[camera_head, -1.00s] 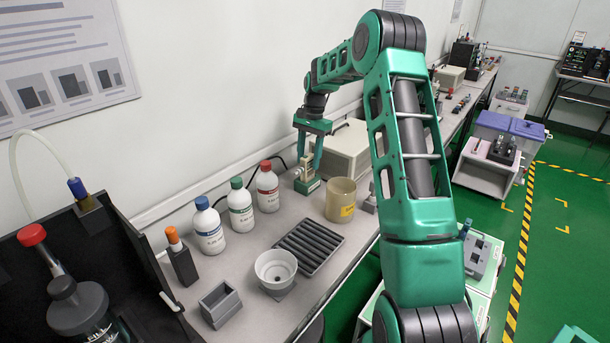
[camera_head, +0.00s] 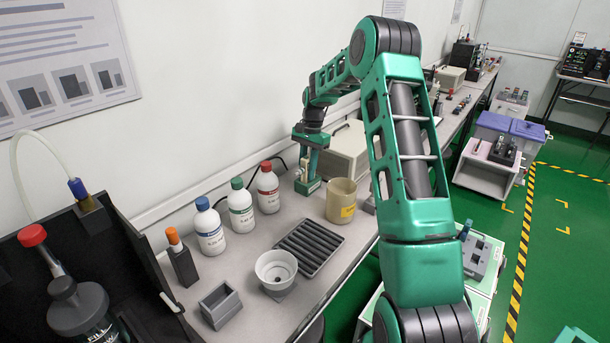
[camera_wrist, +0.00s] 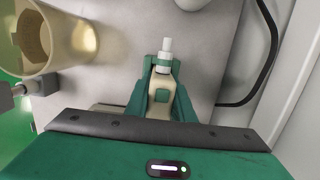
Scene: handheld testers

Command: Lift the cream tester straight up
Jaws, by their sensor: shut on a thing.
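The cream tester (camera_wrist: 158,82) is upright between my gripper's two green fingers in the wrist view, its white tip (camera_wrist: 166,48) pointing to the top of the picture. My gripper (camera_wrist: 161,92) is shut on the tester's body. In the head view my gripper (camera_head: 306,166) is low over the bench beside the wall, and its fingers hide much of the tester. A green base (camera_head: 307,187) shows at the tester's foot on the bench. I cannot tell whether there is any gap under the tester.
A beige cup (camera_head: 341,201) stands close to the right of the tester. A red-capped bottle (camera_head: 267,190) stands to its left, with other bottles beyond. A large beige box (camera_head: 343,150) is behind. A black ribbed tray (camera_head: 309,246) lies nearer on the grey bench.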

